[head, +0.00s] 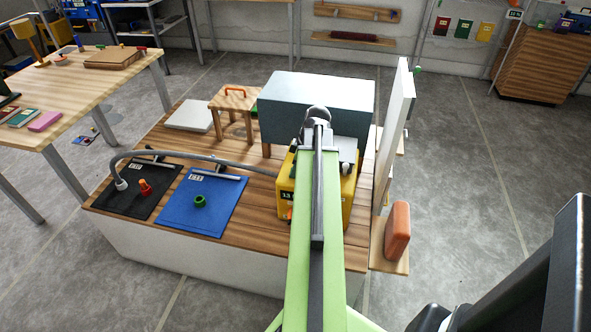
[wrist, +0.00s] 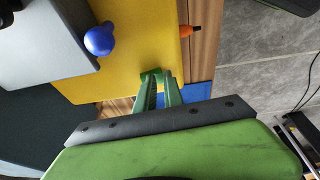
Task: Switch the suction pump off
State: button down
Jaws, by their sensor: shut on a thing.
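The yellow suction pump (head: 283,185) stands on the wooden bench, a number label on its front and a grey hose (head: 205,158) leading left from it. A small orange part (head: 289,214) is low on its front. The wrist view shows the pump's yellow surface (wrist: 150,45), an orange part (wrist: 187,30) at its edge and a blue ball knob (wrist: 99,40) beside a grey block. My gripper (wrist: 158,78) is at the yellow edge, its fingertips closed together on a small green piece, hard to tell from the green fingers. My arm hides the gripper in the head view.
A grey-blue box (head: 315,100) stands behind the pump; a white upright panel (head: 393,130) and orange block (head: 397,233) are at right.

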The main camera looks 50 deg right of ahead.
jog(key=shift+w+d, duration=0.5)
jog(key=shift+w, duration=0.1)
jog(key=shift+w+r+p, duration=0.1)
jog(key=shift+r+p, duration=0.45)
jog(key=shift+p, duration=0.25)
jog(key=a+p+v, duration=0.1)
jog(key=p+v, duration=1.1)
jog(key=v, duration=0.1)
jog(key=shift+s+p, duration=0.3)
jog(key=shift+a, duration=0.15)
